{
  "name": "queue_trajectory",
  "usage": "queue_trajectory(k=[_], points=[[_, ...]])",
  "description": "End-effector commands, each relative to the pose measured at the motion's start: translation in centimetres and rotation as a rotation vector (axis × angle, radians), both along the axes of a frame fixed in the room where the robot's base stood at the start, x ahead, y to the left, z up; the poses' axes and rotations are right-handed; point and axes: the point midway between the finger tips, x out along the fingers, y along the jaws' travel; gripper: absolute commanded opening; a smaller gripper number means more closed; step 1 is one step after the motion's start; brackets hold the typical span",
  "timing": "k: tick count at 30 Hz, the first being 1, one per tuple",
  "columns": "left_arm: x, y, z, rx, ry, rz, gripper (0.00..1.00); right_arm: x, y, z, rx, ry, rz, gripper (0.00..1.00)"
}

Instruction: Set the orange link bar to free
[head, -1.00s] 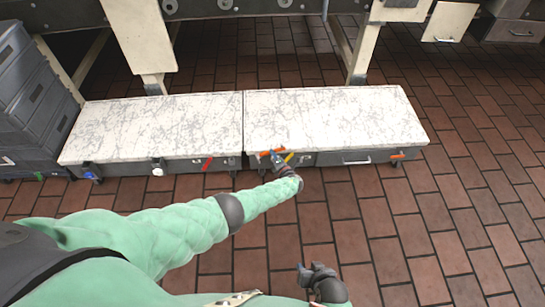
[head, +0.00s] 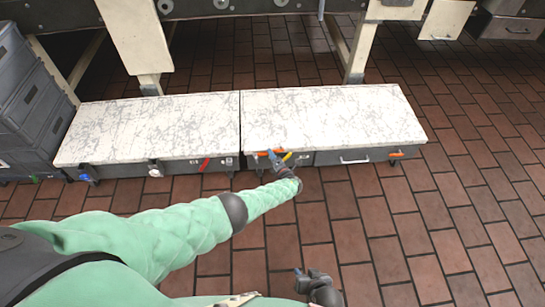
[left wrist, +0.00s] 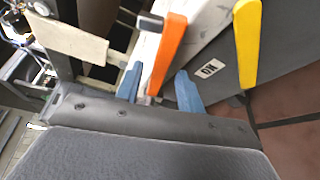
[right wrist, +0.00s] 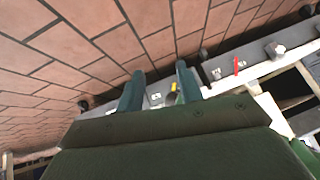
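The orange link bar (left wrist: 168,50) stands on the front of the marble-topped cabinet, close to my left gripper. In the left wrist view its lower end lies between the two blue fingertips of my left gripper (left wrist: 160,88), which are apart. I cannot tell whether either finger touches it. In the head view the orange bar (head: 262,153) is partly covered by my left gripper (head: 275,157). A "NO" label (left wrist: 209,69) shows to the right of the bar. My right gripper (right wrist: 158,88) is open and empty, low over the floor; in the head view it is at the bottom (head: 304,272).
A yellow bar (head: 288,157) is just right of my left gripper. A red handle (head: 204,165) is to the left and another orange piece (head: 397,154) at the far right. The marble tops (head: 330,120) are bare. Grey crates (head: 35,110) stand at the left. The brick floor in front is clear.

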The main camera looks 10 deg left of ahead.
Motion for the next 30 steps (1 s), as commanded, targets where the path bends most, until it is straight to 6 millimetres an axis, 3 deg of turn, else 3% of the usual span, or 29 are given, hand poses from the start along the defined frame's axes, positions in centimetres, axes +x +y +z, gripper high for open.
queue_trajectory(k=[10, 21, 30], points=[[-0.5, -0.4, 0.2, 0.0, 0.0, 0.0, 0.38, -0.2, 0.0, 0.4, -0.003, 0.014, 0.002, 0.36], [-3.9, -3.0, 0.7, -0.001, 0.001, -0.001, 0.38, 0.8, -0.1, 7.8, -0.011, 0.059, 0.023, 0.36], [-5.9, -4.6, 0.8, -0.001, 0.001, -0.001, 0.38, 0.7, -0.2, 10.6, -0.016, 0.088, 0.034, 0.36]])
